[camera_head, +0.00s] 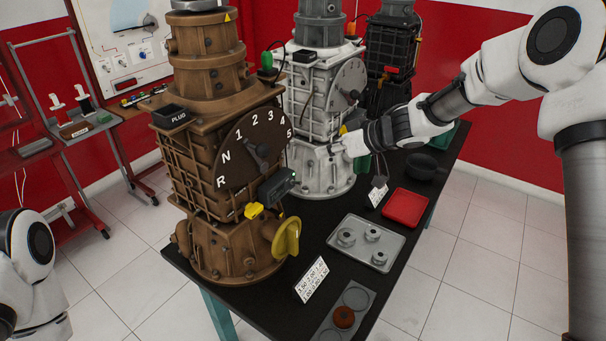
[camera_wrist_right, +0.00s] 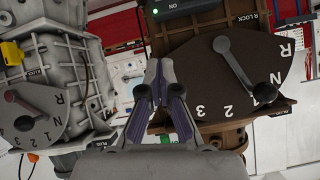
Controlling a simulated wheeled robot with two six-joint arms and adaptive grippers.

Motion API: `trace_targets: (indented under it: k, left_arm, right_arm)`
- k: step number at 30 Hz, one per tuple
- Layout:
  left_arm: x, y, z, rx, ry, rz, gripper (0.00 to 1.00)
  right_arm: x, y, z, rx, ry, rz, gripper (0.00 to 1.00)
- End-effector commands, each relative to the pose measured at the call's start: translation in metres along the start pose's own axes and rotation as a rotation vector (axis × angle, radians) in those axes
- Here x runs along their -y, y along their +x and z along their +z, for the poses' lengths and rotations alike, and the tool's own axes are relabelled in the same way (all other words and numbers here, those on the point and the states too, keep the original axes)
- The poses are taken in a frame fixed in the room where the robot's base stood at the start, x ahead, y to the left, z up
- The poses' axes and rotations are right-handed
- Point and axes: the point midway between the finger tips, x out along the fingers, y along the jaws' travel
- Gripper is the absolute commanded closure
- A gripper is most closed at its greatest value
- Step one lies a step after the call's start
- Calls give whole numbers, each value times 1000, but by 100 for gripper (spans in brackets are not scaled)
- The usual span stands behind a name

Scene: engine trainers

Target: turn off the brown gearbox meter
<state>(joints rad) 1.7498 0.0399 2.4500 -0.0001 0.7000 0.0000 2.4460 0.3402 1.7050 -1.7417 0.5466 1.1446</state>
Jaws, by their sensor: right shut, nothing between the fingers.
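The brown gearbox (camera_head: 200,228) stands upright on the black table, with a dark dial marked R, N and 1 to 5. Its meter (camera_head: 277,187) is a small dark box on the lower right of the dial, with a green light. In the right wrist view the meter (camera_wrist_right: 192,12) shows "ON" at the top edge, and the picture is upside down. My right gripper (camera_head: 327,151) is shut and empty, right of the brown gearbox and apart from the meter. It also shows in the wrist view (camera_wrist_right: 160,68). My left gripper is out of view; only arm parts show lower left.
A white gearbox (camera_head: 315,182) stands close behind, with a black one (camera_head: 392,50) further back. A yellow knob (camera_head: 287,238) sticks out below the meter. A grey tray (camera_head: 345,262), red tray (camera_head: 405,207) and number card (camera_head: 312,280) lie on the table's right.

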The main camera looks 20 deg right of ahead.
Motion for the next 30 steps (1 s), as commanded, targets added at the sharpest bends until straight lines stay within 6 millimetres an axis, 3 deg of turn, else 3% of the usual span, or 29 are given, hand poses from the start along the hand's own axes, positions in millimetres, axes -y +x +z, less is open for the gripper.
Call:
trace_targets:
  k: [11,12,19,30]
  left_arm:
    - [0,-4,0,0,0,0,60]
    - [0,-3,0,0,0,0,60]
    - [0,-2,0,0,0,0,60]
    - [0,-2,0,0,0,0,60]
  right_arm:
    - [1,82,0,3,-3,-1,100]
    - [0,85,8,3,3,-2,100]
    - [0,91,36,1,1,-1,100]
    - [0,91,40,0,0,0,100]
